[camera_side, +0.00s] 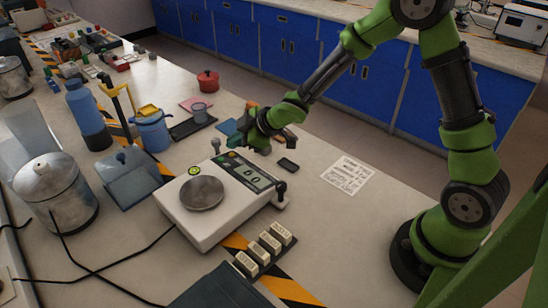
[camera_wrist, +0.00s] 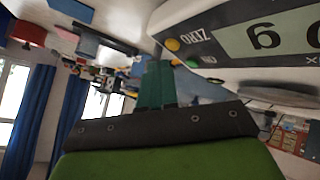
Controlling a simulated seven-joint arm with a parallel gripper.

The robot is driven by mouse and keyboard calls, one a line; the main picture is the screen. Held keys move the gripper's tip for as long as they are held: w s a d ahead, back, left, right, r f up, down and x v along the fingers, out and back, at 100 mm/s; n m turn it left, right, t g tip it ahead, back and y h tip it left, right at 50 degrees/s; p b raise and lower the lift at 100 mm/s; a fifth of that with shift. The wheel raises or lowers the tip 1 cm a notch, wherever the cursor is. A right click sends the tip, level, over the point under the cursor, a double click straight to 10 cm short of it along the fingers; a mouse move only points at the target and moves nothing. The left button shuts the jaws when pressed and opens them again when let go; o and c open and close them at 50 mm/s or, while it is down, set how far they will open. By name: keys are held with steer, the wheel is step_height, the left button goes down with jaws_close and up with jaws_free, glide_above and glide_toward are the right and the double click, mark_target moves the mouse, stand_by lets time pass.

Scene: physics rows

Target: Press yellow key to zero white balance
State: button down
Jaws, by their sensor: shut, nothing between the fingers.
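The white balance (camera_side: 190,228) stands on the bench with a round metal pan (camera_side: 202,193) and a lit display (camera_side: 252,174). In the wrist view the yellow key (camera_wrist: 173,44) sits beside the word ZERO on the balance's front panel (camera_wrist: 205,22). A green key (camera_wrist: 192,62) is close to it, beside the word ON. My gripper (camera_wrist: 158,66) is shut and empty, its green fingertips just short of the panel edge near both keys. In the side view my gripper (camera_side: 236,143) is at the panel's far end and hides part of it. I cannot tell whether it touches.
Several white blocks (camera_side: 270,242) lie on the near side of the balance. A blue jug (camera_side: 152,132), a blue bottle (camera_side: 86,115) and a metal pot (camera_side: 56,190) stand to the left. A paper sheet (camera_side: 347,176) lies on clear bench to the right.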

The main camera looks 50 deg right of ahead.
steer(key=shift+d+r, duration=0.25)
steer(key=shift+r, duration=1)
steer(key=shift+d+r, duration=0.25)
steer(key=shift+r, duration=0.95)
steer(key=s+d+r+m+g+h, duration=0.2)
steer(key=s+d+m+g+h, duration=0.15)
steer(key=s+d+m, duration=0.6)
steer(key=s+a+r+m+t+y, duration=0.1)
steer(key=s+a+r+m, duration=0.1)
steer(key=s+r, duration=0.3)
steer(key=s+a+r+m+y, duration=0.1)
steer(key=s+a+r+m, duration=0.2)
steer(key=s, duration=0.9)
step_height(320, 180, up, 3)
steer(key=shift+s+a+f+t, duration=0.1)
steer(key=shift+s+a+t, duration=0.25)
steer(key=shift+s, duration=0.05)
